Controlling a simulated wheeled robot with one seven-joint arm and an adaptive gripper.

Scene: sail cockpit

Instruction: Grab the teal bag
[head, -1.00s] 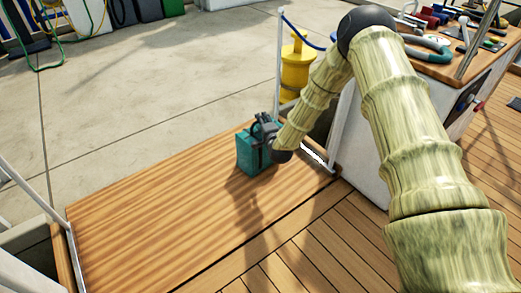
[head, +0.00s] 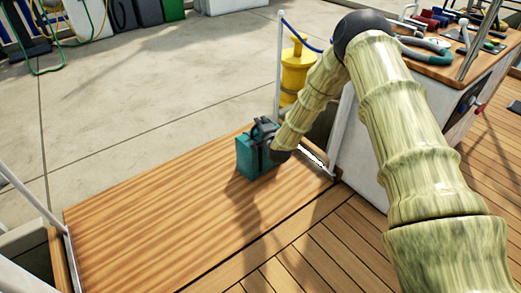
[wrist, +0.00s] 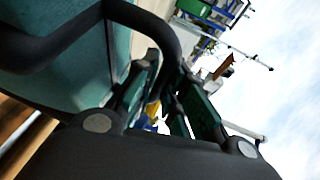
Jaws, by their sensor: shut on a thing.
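The teal bag (head: 249,160) stands on the wooden bench top in the head view, near its far right end. My gripper (head: 264,131) is at the top of the bag and shut on it. In the wrist view the bag's teal side (wrist: 75,70) fills the upper left, with a black handle loop (wrist: 150,22) running to the fingers. The gripper's fingers (wrist: 172,95) are close together there. The exact contact on the handle is partly hidden by the fingers.
The wooden bench top (head: 150,215) is otherwise clear. A yellow canister (head: 295,68) and a white post (head: 279,70) stand just behind the bag. A table with several tools (head: 440,62) is at the right. Slatted deck (head: 320,240) lies in front.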

